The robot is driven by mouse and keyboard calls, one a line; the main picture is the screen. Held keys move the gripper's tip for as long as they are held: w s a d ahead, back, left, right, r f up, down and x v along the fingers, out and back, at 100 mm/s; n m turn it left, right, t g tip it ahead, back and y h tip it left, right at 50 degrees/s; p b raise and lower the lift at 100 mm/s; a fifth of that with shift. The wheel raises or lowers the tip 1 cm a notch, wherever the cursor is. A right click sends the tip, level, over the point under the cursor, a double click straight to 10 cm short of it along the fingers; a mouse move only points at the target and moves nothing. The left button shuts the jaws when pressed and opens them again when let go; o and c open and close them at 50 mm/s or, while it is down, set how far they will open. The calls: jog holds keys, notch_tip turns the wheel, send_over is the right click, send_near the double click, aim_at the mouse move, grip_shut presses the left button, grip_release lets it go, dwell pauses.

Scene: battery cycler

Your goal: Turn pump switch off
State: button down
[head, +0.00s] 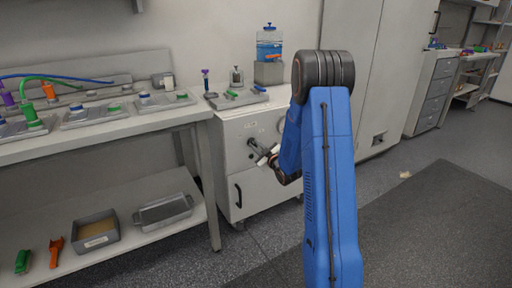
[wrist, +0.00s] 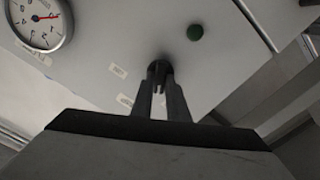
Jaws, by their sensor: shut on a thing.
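The pump switch (wrist: 158,68) is a dark knob on the pale cabinet front (wrist: 110,42), seen at the upper middle of the wrist view. My gripper (wrist: 159,92) reaches up to it, and its two dark fingers are shut on the switch, one on each side. The fingers hide part of the switch, so its exact angle is hard to read. In the head view my gripper (head: 262,154) is at the front of the white cabinet (head: 235,128), left of my blue arm, and the switch there is mostly hidden.
The cabinet has a black handle (head: 238,196). A workbench (head: 100,138) adjoins on the left. A blue liquid jar (head: 269,44) stands behind.

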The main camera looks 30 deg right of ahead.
dwell(0.3)
jog(key=c, duration=1.7)
grip_release()
jog(key=s, duration=1.7)
jog(key=shift+s+d, duration=0.2)
jog(key=shift+d, duration=0.1)
